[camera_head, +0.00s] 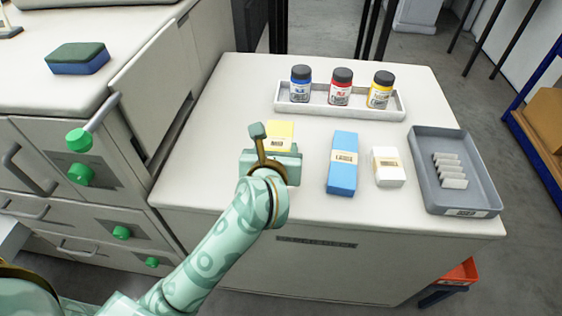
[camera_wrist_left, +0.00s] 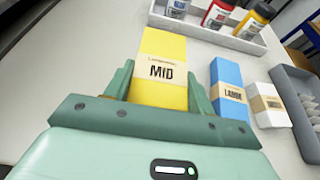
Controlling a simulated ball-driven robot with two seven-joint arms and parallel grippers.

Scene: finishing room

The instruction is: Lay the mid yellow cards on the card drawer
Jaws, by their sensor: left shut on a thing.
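The mid yellow cards (camera_wrist_left: 163,50) are a yellow pack with a paper band reading MID. In the head view the pack (camera_head: 280,128) shows just beyond my left gripper (camera_head: 279,148), over the white worktop. The left gripper (camera_wrist_left: 158,88) is shut on the pack, one finger on each side. I cannot tell whether the pack touches the worktop. A grey open tray (camera_head: 477,205), which may be the card drawer, lies at the right with a front label and several white pieces in a row. My right gripper is not in view.
A blue pack (camera_head: 342,165) and a white pack (camera_head: 388,167) lie between my left gripper and the grey tray. A white tray (camera_head: 340,110) with blue, red and yellow bottles stands behind. A cabinet with green knobs (camera_head: 81,174) is at the left, a sponge (camera_head: 77,60) on top.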

